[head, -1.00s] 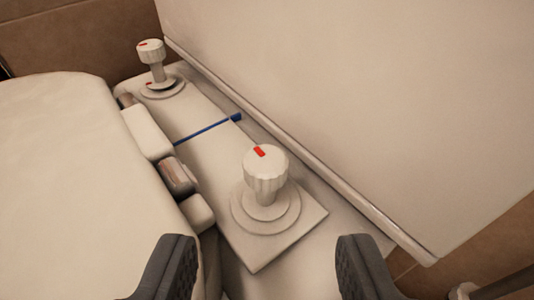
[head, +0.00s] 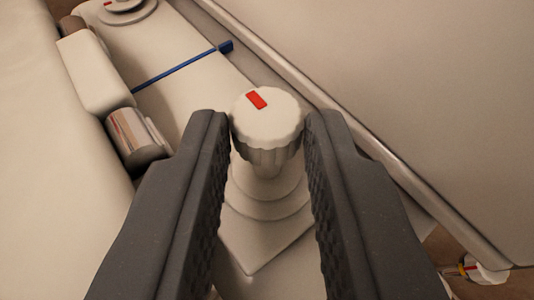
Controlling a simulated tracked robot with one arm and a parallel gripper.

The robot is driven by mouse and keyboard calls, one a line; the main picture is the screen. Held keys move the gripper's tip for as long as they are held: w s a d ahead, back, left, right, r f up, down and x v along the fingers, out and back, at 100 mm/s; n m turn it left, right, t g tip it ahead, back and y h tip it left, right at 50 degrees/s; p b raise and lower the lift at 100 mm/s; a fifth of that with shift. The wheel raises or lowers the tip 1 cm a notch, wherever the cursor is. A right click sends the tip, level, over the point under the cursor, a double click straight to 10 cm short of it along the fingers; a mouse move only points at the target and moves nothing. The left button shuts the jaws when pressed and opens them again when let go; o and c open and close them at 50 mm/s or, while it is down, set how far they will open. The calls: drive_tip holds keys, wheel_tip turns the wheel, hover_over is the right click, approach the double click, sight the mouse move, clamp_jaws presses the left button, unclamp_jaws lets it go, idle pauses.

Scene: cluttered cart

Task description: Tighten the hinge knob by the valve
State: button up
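A white fluted knob (head: 268,118) with a red mark on its top stands on a round stepped base on a pale plate (head: 252,248). My gripper (head: 269,122) has one dark finger on each side of this knob. The fingertips are very close to the knob's sides; I cannot tell whether they touch it. The second knob's round base (head: 124,10) shows at the top left, its upper part cut off by the frame. A small white part with red and yellow (head: 486,270) shows at the lower right; I cannot tell whether it is the valve.
A blue strap (head: 180,70) crosses the plate behind the knob. A white block (head: 92,72) and a metal cylinder (head: 136,136) lie along the left edge. A large pale panel (head: 420,100) with a raised rim rises close on the right.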

clamp_jaws()
drive_tip(key=shift+a+m+h, duration=0.2)
drive_tip(key=shift+m+h, duration=0.2)
drive_tip(key=shift+h, duration=0.1)
drive_tip(key=shift+m+h, duration=0.4)
drive_tip(key=shift+h, duration=0.1)
drive_tip(key=o, duration=0.8)
unclamp_jaws()
drive_tip(key=p+v, duration=0.4)
drive_tip(key=v, duration=0.9)
drive_tip(key=shift+s+r+p, duration=0.3)
drive_tip(key=shift+w, duration=0.1)
